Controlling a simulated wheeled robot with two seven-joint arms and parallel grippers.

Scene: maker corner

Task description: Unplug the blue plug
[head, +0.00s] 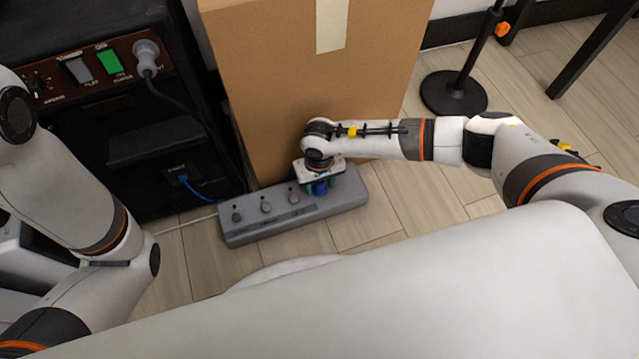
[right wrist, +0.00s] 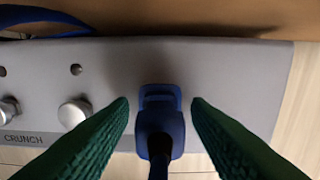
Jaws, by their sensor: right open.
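The blue plug (right wrist: 170,125) stands in the grey floor unit with knobs (head: 255,229), near the unit's right end. In the right wrist view, a dark cord or stem runs from the plug toward the bottom edge. My right gripper (head: 320,187) points down over that end of the unit. In the right wrist view its green ribbed fingers (right wrist: 160,102) are open, one on each side of the plug, with a visible gap on both sides. In the head view the gripper mostly hides the plug. My left arm is at the left; its gripper does not show.
A tall cardboard box (head: 280,80) stands right behind the unit. A black amplifier (head: 90,120) with a grey plug (head: 147,55) and a blue cable (head: 190,188) is at the left. A stand with a round black base (head: 453,95) is at the back right.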

